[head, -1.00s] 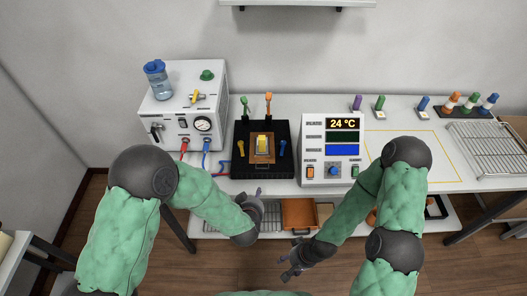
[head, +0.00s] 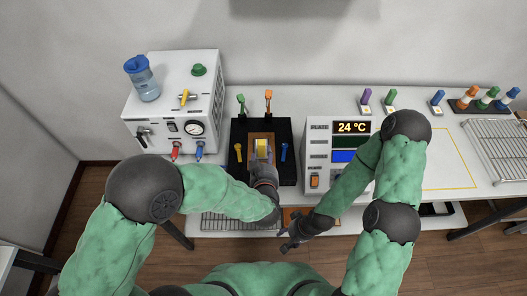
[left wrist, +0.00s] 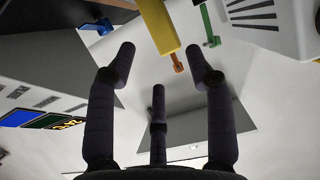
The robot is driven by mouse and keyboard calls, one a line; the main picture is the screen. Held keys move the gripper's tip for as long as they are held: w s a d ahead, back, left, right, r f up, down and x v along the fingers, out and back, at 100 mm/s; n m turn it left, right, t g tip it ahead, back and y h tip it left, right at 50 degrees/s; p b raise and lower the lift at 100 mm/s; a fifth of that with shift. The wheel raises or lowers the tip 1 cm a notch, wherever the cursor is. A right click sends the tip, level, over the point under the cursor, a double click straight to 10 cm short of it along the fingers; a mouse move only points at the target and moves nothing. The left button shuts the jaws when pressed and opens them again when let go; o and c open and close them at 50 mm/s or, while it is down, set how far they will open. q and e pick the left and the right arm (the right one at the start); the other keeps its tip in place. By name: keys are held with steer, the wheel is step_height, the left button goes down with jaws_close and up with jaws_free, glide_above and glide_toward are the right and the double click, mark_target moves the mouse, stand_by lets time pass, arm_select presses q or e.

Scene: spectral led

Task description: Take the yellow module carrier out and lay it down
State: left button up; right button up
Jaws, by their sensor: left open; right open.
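The yellow module carrier (head: 262,146) sits on a brown plate in the middle of the black fixture (head: 240,170). It also shows at the top of the left wrist view (left wrist: 158,24), beyond the fingertips. My left gripper (head: 263,164) is just in front of the carrier in the head view and partly covers it. Its fingers (left wrist: 160,58) are spread open in the left wrist view, with nothing between them. My right gripper (head: 287,239) is open and empty, low in front of the table edge.
A white box with a gauge and a bottle (head: 141,78) stands left of the fixture. A display unit (head: 317,126) reading 24 °C stands close on its right. Green (head: 241,101) and orange (head: 269,98) levers rise at the fixture's back. A yellow-outlined table area (head: 448,160) is clear.

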mark_target(263, 143)
arm_select(q)
steer(key=shift+w+f, duration=0.2)
steer(key=shift+w, duration=0.1)
steer(key=b+x, duration=0.3)
steer(key=x, duration=0.6)
steer(key=shift+w, duration=0.15)
jaws_close()
